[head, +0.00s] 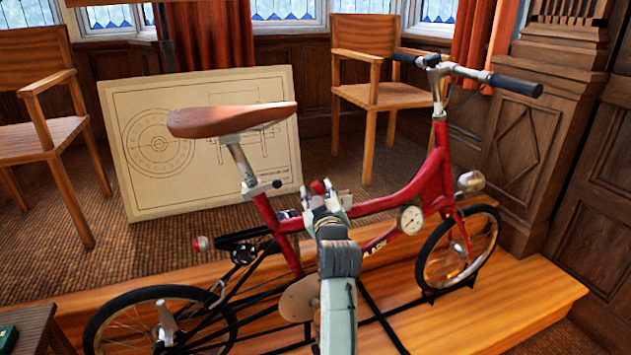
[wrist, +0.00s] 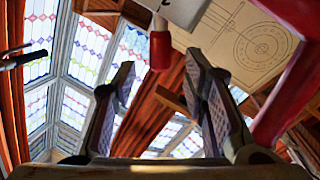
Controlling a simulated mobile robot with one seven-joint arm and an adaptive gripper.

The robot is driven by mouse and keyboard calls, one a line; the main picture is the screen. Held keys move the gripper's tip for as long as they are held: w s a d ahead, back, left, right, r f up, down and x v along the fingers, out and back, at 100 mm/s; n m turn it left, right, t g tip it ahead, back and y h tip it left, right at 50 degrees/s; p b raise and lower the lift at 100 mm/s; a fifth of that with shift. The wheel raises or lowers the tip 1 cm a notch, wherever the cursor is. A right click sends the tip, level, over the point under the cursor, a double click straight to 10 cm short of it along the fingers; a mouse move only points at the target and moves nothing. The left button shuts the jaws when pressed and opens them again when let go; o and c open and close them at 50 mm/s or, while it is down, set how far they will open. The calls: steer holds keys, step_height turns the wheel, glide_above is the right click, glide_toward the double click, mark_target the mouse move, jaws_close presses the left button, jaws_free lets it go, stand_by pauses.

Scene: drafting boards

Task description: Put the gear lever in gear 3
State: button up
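A lever with a red knob (head: 317,187), which looks like the gear lever, sits at the red bicycle's frame (head: 400,197), partly hidden behind my gripper (head: 326,196). In the wrist view the red knob (wrist: 160,50) hangs from a metal stem at the top centre. My gripper (wrist: 161,75) is open there, its two ridged fingers apart. The knob appears between and beyond the fingertips, with no visible contact. A pale plate (wrist: 187,10) shows beside the stem. No gear numbers are legible, so the lever's gear cannot be read.
The bicycle stands on a wooden platform (head: 535,292). Its brown saddle (head: 230,120) is left of my gripper, and the handlebar (head: 490,80) is to the right. A drafting board (head: 150,185) leans behind, between wooden chairs (head: 45,130) (head: 385,95). A round dial (head: 410,220) is on the bicycle.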

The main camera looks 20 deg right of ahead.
mark_target(316, 187)
steer(key=shift+w+d+p, duration=0.2)
steer(key=shift+w, duration=0.85)
steer(key=shift+w+d+p, duration=0.15)
steer(key=shift+w, duration=0.85)
steer(key=shift+c, duration=0.4)
jaws_close()
